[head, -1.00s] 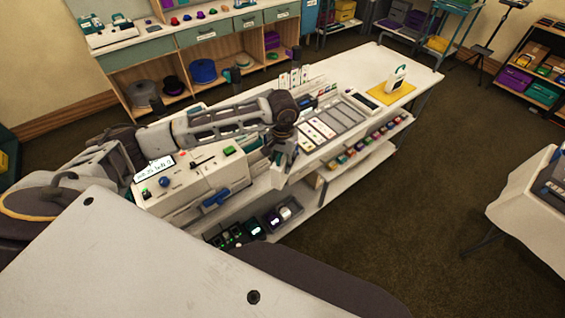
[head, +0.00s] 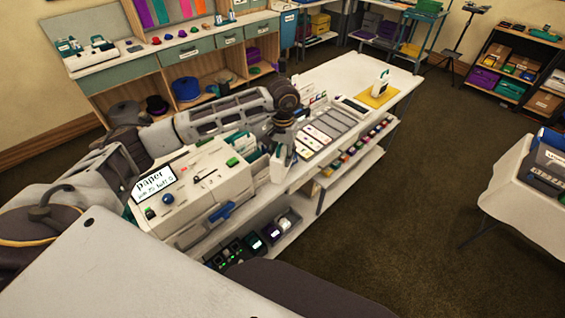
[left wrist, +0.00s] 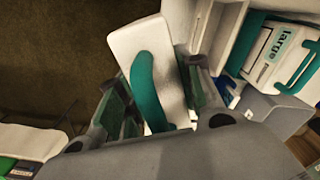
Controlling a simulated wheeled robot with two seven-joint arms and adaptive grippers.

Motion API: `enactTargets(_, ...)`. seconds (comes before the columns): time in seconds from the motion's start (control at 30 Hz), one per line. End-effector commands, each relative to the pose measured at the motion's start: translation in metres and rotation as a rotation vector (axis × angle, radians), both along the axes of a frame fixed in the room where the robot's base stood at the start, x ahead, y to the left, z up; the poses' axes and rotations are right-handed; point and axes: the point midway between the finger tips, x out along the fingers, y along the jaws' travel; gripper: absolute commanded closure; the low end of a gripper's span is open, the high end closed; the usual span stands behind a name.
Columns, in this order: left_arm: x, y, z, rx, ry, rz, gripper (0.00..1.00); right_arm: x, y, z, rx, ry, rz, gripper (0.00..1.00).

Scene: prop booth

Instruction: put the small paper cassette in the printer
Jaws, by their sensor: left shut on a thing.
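My left gripper (head: 283,150) is above the bench's front edge, just right of the printer. In the left wrist view the left gripper (left wrist: 160,100) is shut on a white cassette (left wrist: 172,45) with a teal handle; no label shows on its visible face. The cassette (head: 277,168) is small in the head view. The white printer (head: 190,210) stands on the bench's near left end. It has a screen beginning "paper", a green button, a blue knob and a blue front handle. My right gripper is not in view.
A cassette labelled "large" (left wrist: 275,50) with a teal handle sits near the gripper in the left wrist view. The bench (head: 408,82) carries a grey compartment tray (head: 335,130) and a yellow mat (head: 380,97). Dark items fill the lower shelf. Open carpet lies right of the bench.

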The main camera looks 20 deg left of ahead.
Motion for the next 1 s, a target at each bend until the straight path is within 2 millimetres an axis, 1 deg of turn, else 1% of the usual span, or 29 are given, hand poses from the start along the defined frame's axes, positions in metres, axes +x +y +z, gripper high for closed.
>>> enactTargets(0.27,0.024,0.018,0.025,0.002,-0.007,0.062,0.99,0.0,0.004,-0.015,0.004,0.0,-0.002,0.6)
enactTargets(0.37,0.032,0.028,0.039,0.002,-0.006,0.114,0.99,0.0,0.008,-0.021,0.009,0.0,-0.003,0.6)
enactTargets(0.5,0.042,0.043,0.06,0.0,-0.007,0.229,0.99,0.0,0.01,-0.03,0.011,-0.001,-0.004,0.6)
enactTargets(0.7,0.046,0.058,0.081,-0.004,-0.007,0.417,0.99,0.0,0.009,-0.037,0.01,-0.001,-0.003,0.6)
enactTargets(1.0,0.045,0.072,0.096,-0.008,-0.006,0.675,0.99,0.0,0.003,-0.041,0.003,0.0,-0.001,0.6)
